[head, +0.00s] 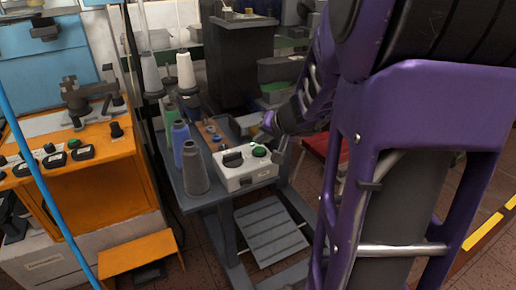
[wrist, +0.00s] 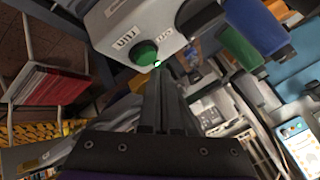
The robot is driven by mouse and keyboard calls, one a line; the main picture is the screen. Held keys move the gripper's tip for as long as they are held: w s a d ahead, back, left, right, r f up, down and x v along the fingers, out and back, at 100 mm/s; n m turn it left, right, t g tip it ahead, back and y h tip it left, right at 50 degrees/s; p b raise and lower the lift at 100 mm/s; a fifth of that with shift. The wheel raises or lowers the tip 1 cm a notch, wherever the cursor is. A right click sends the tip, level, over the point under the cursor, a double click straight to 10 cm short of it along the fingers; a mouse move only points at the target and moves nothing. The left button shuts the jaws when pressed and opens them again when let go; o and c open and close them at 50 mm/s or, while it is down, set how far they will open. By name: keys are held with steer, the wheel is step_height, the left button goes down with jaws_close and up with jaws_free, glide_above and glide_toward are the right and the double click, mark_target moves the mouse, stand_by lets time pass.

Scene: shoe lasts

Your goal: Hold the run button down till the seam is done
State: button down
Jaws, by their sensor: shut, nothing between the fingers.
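The white control box (head: 246,170) stands on the front of the grey machine table. Its round green button (head: 259,151) is on the top face, right of a black knob (head: 232,158). In the wrist view the green button (wrist: 147,52) sits beside a printed label on the box (wrist: 118,20). My gripper (wrist: 160,72) is shut and empty, its fingertips just below and right of the green button in that view. I cannot tell whether they touch it. In the head view my gripper (head: 279,149) is small and dark at the box's right side. The seam is not visible.
Grey, blue and green thread cones (head: 194,168) stand close left of the box. An orange bench (head: 90,165) with more controls is further left. A grey slatted treadle (head: 270,232) lies below the table. A red surface (head: 318,150) is to the right.

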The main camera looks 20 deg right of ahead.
mark_target(261, 152)
steer(key=shift+f, duration=0.2)
steer(key=shift+f, duration=0.25)
steer(key=shift+f, duration=0.55)
stand_by(0.5)
stand_by(2.0)
steer(key=shift+r+p, duration=0.6)
steer(key=shift+r, duration=0.4)
steer(key=shift+r+p, duration=1.8)
steer(key=shift+r, duration=0.7)
